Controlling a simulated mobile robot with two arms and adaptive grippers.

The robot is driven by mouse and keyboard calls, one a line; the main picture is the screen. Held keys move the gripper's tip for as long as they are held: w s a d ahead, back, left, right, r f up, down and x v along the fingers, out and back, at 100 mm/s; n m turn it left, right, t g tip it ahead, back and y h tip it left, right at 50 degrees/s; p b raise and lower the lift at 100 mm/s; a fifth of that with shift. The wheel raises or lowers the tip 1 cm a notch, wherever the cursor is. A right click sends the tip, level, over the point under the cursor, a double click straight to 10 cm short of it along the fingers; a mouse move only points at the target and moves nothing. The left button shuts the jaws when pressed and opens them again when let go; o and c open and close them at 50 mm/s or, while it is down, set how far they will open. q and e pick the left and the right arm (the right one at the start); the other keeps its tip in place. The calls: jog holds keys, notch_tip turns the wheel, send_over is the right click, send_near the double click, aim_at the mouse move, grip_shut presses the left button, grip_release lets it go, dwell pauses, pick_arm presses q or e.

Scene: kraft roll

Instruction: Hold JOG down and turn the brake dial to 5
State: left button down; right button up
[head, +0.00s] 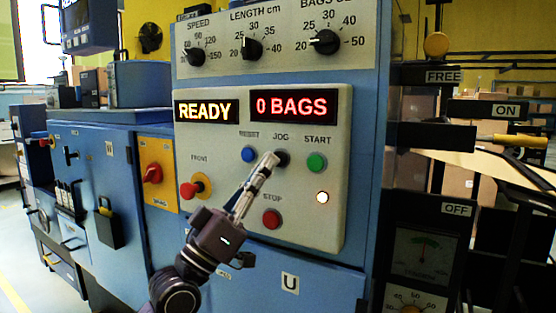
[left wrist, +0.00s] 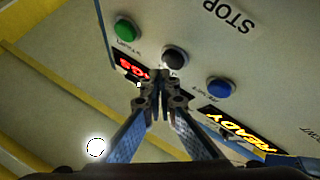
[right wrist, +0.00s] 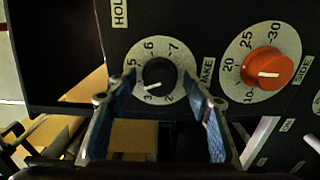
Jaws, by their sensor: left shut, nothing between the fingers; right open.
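The black JOG button (head: 283,158) is on the grey panel between the blue and green buttons. My left gripper (head: 271,161) is shut and empty, its tips at the JOG button in the head view. In the left wrist view the tips (left wrist: 153,92) are just below the button (left wrist: 174,57); I cannot tell if they touch or press it. The black brake dial (right wrist: 158,73) shows in the right wrist view, its white mark pointing lower left, near 3. My right gripper (right wrist: 157,101) is open, its fingers to either side of the dial, not closed on it.
The displays read READY (head: 207,111) and 0 BAGS (head: 291,106). A blue button (head: 248,154), green START button (head: 316,162) and red STOP button (head: 271,219) are near the left gripper. An orange SIDE dial (right wrist: 267,69) is right of the brake dial.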

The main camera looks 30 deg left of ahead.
pick_arm(q)
jog(key=shift+w, duration=0.35)
